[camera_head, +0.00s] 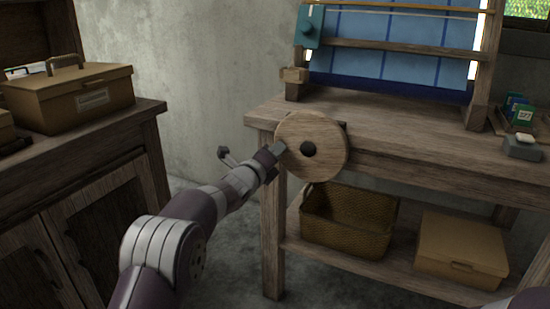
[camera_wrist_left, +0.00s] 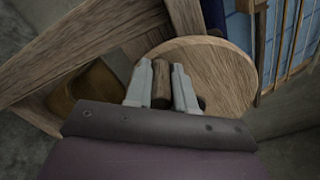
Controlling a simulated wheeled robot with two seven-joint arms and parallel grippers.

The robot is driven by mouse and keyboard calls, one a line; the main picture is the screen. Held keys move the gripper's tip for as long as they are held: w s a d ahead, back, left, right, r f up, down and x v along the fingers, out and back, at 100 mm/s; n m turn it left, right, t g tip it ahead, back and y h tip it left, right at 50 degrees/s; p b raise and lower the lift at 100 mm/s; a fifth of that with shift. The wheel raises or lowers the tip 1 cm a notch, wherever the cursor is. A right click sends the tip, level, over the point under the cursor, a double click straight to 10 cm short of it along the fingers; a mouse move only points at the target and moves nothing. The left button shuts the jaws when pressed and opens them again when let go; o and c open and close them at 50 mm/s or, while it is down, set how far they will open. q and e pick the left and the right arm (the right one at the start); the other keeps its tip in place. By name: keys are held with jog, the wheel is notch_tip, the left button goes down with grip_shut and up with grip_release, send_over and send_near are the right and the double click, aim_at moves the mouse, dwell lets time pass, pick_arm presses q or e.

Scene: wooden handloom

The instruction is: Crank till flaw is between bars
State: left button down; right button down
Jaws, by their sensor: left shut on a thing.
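A round wooden crank disc (camera_head: 325,150) with a dark hub is fixed to the front left of the loom table; it also fills the middle of the left wrist view (camera_wrist_left: 225,68). My left gripper (camera_head: 279,150) is at the disc's left side. In the left wrist view, its two pale fingers are shut on the short wooden crank handle (camera_wrist_left: 161,84). Blue cloth (camera_head: 400,48) with darker grid lines hangs on the wooden loom frame, with a dark blue band at its bottom. Two bars (camera_head: 400,46) cross the cloth. I cannot make out a flaw. My right gripper is not in view.
A wicker basket (camera_head: 347,236) and a tan box (camera_head: 461,245) sit on the lower shelf. A cabinet with a lidded box (camera_head: 68,98) stands at left. Small coloured packs (camera_head: 519,109) and a grey block (camera_head: 522,148) lie on the table's right end.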

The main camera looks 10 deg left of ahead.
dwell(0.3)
pick_arm(q)
jog(key=c, duration=1)
grip_release()
jog(key=shift+o, duration=0.2)
jog(key=p+v, duration=0.2)
jog(key=v, duration=1)
jog(key=shift+s+p, duration=0.35)
jog(key=shift+p, duration=0.05)
jog(key=shift+a, duration=0.15)
